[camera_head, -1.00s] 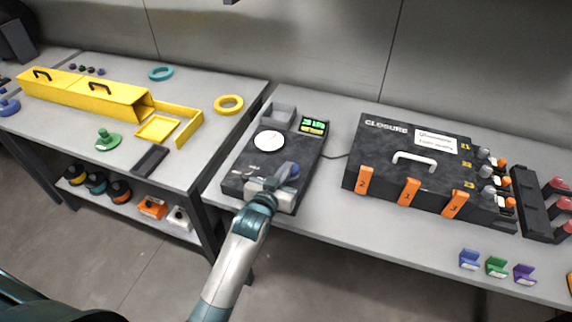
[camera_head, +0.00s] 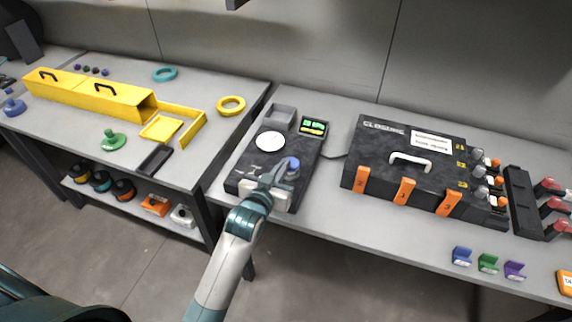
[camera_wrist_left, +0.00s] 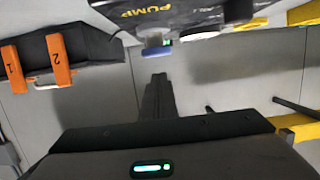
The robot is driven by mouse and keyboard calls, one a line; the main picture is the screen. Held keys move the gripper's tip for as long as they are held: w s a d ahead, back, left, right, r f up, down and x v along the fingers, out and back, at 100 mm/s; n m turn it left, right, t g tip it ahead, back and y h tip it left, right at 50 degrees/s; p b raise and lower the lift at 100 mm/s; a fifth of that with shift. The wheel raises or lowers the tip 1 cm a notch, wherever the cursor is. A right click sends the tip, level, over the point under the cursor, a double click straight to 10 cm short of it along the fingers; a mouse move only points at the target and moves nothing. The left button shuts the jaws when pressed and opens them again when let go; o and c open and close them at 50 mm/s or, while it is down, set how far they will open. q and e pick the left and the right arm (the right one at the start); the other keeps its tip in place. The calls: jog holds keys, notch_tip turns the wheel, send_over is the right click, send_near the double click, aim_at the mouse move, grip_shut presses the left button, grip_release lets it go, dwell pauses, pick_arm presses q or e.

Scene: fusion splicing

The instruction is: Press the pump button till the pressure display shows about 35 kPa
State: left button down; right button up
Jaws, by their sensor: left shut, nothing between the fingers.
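The black pump unit (camera_head: 252,164) lies on the right-hand bench. Its blue pump button (camera_head: 293,165) is near the front right of its top, and its small display (camera_head: 314,126) with green and yellow lit fields is at the back right. The digits are too small to read. My left gripper (camera_head: 279,174) is shut and empty, with its tip just left of the button; I cannot tell whether they touch. The left wrist view shows the blue button (camera_wrist_left: 157,50) beyond the dark fingers (camera_wrist_left: 157,97), near the "PUMP" lettering. My right gripper is not in view.
A white disc (camera_head: 270,141) and an open grey compartment (camera_head: 280,116) are on the unit. The black closure box (camera_head: 385,148) with a white handle and orange clips stands to the right. A yellow duct (camera_head: 95,94) lies on the left bench (camera_head: 60,128).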

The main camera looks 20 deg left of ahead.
pick_arm(q)
jog(key=b+v, duration=0.1)
jog(key=v, duration=0.5)
jog(key=shift+s, duration=0.3)
jog(key=shift+r, duration=0.1)
dwell(0.4)
dwell(0.8)
